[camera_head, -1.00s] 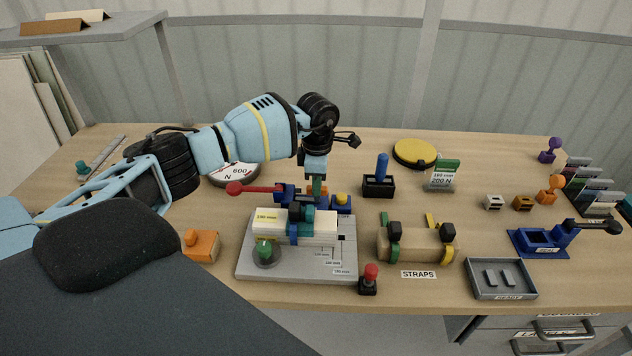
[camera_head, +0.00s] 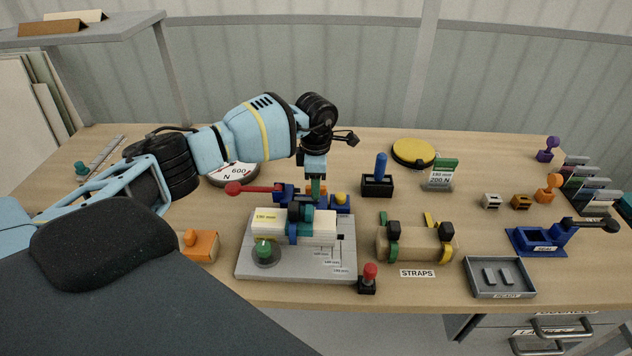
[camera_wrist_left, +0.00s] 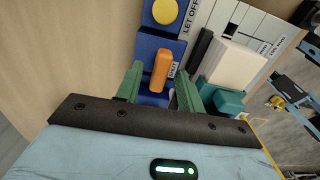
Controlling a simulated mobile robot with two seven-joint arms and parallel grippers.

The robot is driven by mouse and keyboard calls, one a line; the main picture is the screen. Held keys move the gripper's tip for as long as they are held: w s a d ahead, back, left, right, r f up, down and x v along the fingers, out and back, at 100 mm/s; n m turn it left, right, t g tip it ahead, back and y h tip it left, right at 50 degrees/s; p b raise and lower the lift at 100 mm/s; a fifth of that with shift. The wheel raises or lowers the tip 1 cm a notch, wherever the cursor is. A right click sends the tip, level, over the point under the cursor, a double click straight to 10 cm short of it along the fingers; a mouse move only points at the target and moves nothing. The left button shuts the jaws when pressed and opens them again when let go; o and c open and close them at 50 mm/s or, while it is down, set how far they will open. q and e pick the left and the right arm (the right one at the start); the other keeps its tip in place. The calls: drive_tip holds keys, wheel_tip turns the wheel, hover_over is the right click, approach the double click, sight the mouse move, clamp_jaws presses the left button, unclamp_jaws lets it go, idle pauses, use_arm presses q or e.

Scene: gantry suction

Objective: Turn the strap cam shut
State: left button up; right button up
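A blue strap (camera_head: 293,232) runs around a cream block (camera_head: 268,223) on the grey plate, with a black buckle piece (camera_head: 294,212) and a teal piece (camera_head: 308,213) on top. I cannot tell which piece is the cam or whether it is shut. My left gripper (camera_head: 316,188) points down over the blue fixture just behind the block. In the left wrist view its green fingers (camera_wrist_left: 158,82) are open, one on each side of an orange lever (camera_wrist_left: 162,69), with gaps visible. The teal piece (camera_wrist_left: 221,101) lies right of the fingers. My right gripper is not in view.
A red-knobbed lever (camera_head: 254,189) reaches left from the fixture; a yellow button (camera_head: 341,198) is at its right. A green knob (camera_head: 263,250) stands on the plate (camera_head: 300,268). A beige strap holder (camera_head: 412,245) is to the right.

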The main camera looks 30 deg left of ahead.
use_arm(q)
drive_tip(key=shift+r, duration=3.9)
